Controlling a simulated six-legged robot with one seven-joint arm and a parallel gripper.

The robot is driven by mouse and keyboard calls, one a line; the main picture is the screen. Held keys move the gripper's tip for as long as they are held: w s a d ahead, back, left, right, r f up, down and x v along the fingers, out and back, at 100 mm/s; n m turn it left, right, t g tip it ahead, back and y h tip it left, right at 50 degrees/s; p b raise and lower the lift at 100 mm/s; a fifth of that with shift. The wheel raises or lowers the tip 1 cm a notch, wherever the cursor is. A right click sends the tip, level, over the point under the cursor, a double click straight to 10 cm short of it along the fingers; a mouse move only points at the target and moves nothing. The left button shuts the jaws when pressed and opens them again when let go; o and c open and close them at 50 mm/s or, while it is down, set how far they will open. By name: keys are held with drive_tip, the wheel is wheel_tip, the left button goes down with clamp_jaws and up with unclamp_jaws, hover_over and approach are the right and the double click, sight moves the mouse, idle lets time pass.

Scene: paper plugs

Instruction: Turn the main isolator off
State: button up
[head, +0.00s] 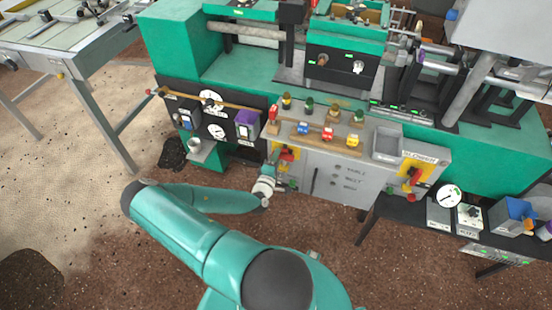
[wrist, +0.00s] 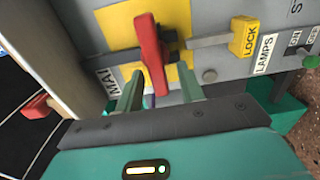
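The main isolator is a red handle (wrist: 151,50) on a yellow plate (wrist: 112,22), beside a partly hidden label reading "MAI". The handle stands nearly upright in the wrist view, leaning slightly. In the head view, its yellow plate (head: 291,153) shows at the left end of the grey panel, partly hidden by my gripper (head: 279,175). In the wrist view my gripper (wrist: 161,88) is open, its two green fingers apart. The handle's lower end appears between the fingers. I cannot tell whether either finger touches it.
A grey bar (wrist: 220,39) with a yellow LOCK tag (wrist: 244,37) lies right of the handle. A LAMPS switch (wrist: 305,50) is farther right. A black gauge panel (head: 215,118) stands left.

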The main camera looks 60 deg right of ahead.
drive_tip(key=shift+w+a, duration=0.1)
drive_tip(key=s+a, duration=0.2)
drive_tip(key=a, duration=1.1)
drive_tip(key=shift+a, duration=0.25)
